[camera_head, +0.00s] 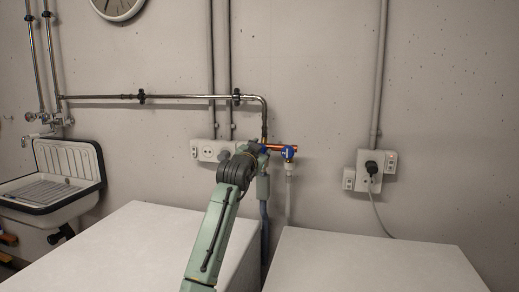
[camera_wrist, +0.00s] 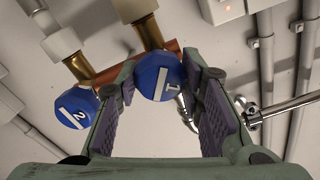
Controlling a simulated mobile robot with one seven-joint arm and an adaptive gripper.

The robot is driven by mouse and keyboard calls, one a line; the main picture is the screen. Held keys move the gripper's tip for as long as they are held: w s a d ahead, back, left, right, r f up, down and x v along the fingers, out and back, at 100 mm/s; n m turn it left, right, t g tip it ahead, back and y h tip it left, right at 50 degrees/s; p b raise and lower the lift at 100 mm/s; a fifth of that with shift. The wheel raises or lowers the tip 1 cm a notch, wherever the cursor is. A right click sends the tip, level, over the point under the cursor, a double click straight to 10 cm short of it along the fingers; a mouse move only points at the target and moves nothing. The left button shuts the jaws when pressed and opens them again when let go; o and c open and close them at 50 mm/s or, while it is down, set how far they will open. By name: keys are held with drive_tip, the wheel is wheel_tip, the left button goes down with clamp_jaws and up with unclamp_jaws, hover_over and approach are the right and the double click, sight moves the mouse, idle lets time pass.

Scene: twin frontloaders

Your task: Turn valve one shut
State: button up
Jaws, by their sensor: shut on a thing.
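Valve one is a round blue knob (camera_wrist: 160,78) with a white stripe and the number 1, on a brass stem from a copper pipe (camera_wrist: 112,66). My gripper (camera_wrist: 161,66) has one finger on each side of this knob and is shut on it. The stripe on knob one runs nearly up and down in the wrist view. Valve two, a like blue knob (camera_wrist: 72,108) marked 2, is just left of my left finger there. In the head view my gripper (camera_head: 262,157) is at the wall pipes and largely hides valve one; a blue knob (camera_head: 288,152) shows to its right.
Two white-topped machines stand below, one at left (camera_head: 150,240) and one at right (camera_head: 370,262), with a narrow gap. A metal pipe (camera_head: 190,97) runs along the wall. Sockets (camera_head: 210,150) are close to my gripper. A sink (camera_head: 60,185) stands at far left.

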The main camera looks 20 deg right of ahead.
drive_tip(key=m, duration=0.5)
drive_tip(key=shift+m+p, duration=0.3)
drive_tip(key=shift+p, duration=0.1)
drive_tip(key=m+p, duration=0.1)
drive_tip(key=m, duration=0.4)
drive_tip(key=shift+m, duration=0.3)
drive_tip(key=o, duration=1.2)
drive_tip(key=shift+f, duration=0.1)
drive_tip(key=shift+c, duration=0.2)
drive_tip(key=v, duration=1.2)
